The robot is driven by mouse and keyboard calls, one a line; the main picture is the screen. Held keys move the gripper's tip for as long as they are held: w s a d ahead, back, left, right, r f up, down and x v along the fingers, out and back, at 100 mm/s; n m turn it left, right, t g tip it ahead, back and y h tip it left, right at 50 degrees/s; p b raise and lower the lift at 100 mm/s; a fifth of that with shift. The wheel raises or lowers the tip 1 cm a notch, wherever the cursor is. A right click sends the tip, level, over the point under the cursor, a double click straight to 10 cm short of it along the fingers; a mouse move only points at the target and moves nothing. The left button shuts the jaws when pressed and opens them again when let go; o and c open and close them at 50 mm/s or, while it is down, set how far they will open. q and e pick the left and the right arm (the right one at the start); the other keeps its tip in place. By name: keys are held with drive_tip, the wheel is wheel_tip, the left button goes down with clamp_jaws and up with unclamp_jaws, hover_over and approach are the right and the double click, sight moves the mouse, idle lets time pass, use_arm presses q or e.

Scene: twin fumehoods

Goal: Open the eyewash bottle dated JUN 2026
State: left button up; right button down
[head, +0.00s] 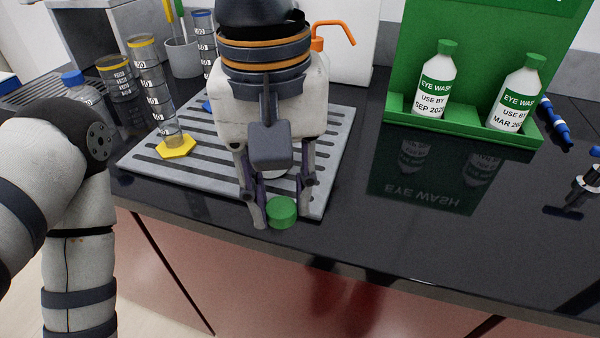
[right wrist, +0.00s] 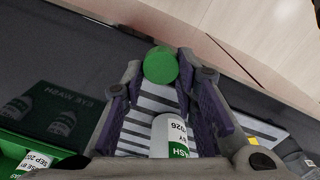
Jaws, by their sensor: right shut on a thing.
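My right gripper (head: 282,205) is shut on a green cap (head: 282,212), held between its fingertips just past the front edge of a grey slatted tray. The cap also shows in the right wrist view (right wrist: 160,65). A white eyewash bottle (right wrist: 170,135) shows between the fingers in the right wrist view. Its label reads "2026"; the month cannot be read. Slats show between the cap and the bottle, so the two look apart. In the head view my gripper hides most of the bottle. My left arm is at the left; its gripper is out of view.
The grey tray (head: 333,150) lies on the black bench. A green stand (head: 400,112) holds two capped eyewash bottles, marked SEP (head: 434,85) and MAR (head: 514,95). A graduated cylinder (head: 158,100) stands left of my right gripper. Blue-ended tools lie at the right.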

sight(301, 232)
drive_tip(key=f, duration=0.1)
drive_tip(key=w+d+f, duration=0.2)
drive_tip(key=shift+f, duration=0.35)
wheel_tip(301, 232, down, 2)
drive_tip(key=shift+f, duration=0.4)
drive_tip(key=shift+f, duration=0.15)
drive_tip(key=c, duration=1.3)
unclamp_jaws()
